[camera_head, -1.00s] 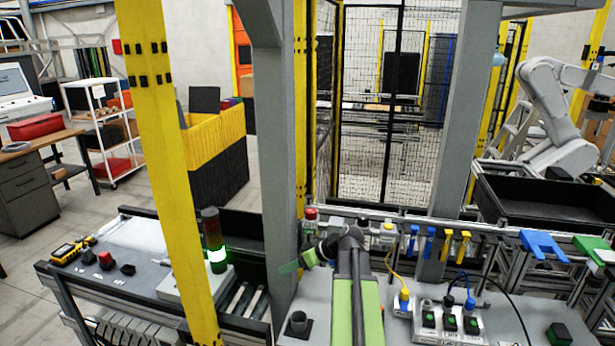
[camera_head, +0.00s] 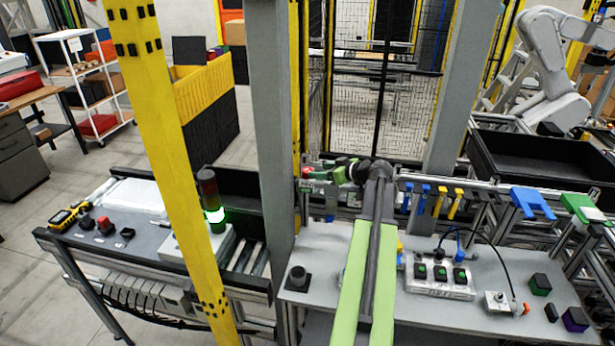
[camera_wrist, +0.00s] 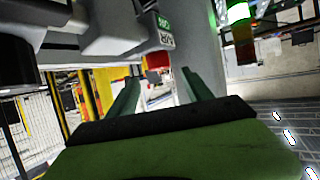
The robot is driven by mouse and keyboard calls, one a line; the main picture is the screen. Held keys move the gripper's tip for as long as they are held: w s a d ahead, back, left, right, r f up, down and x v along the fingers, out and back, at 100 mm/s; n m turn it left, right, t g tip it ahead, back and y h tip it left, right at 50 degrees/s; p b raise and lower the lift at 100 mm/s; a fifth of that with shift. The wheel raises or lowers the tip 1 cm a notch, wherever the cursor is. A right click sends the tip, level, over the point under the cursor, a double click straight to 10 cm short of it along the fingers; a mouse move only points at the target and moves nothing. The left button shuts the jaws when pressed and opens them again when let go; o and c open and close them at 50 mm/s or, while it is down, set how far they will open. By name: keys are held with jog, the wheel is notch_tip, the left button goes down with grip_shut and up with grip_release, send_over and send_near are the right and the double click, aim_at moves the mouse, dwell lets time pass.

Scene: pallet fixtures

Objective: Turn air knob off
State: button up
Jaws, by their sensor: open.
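A small red knob-like part (camera_wrist: 157,60) shows between my fingers in the wrist view, under a grey housing (camera_wrist: 110,30) with a green label. I cannot tell for sure that it is the air knob or which way it is turned. In the head view a red spot (camera_head: 305,171) sits by the grey post at the rail. My gripper (camera_head: 320,174) is just right of it, with my arm stretched out over the table. In the wrist view my gripper (camera_wrist: 160,85) is open, its two green fingers apart with nothing held. Contact cannot be seen.
A grey post (camera_head: 272,150) stands close to the left of my gripper. Blue and yellow hooks (camera_head: 425,198) line the rail to the right. A switch box (camera_head: 440,278) and a dark knob on a square base (camera_head: 298,278) stand on the table. A lit signal lamp (camera_head: 212,200) is at left.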

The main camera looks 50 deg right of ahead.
aim_at(308, 170)
jog(key=b+x, duration=0.2)
jog(key=x, duration=0.5)
jog(key=shift+w+f, duration=0.15)
jog(key=shift+w, duration=0.05)
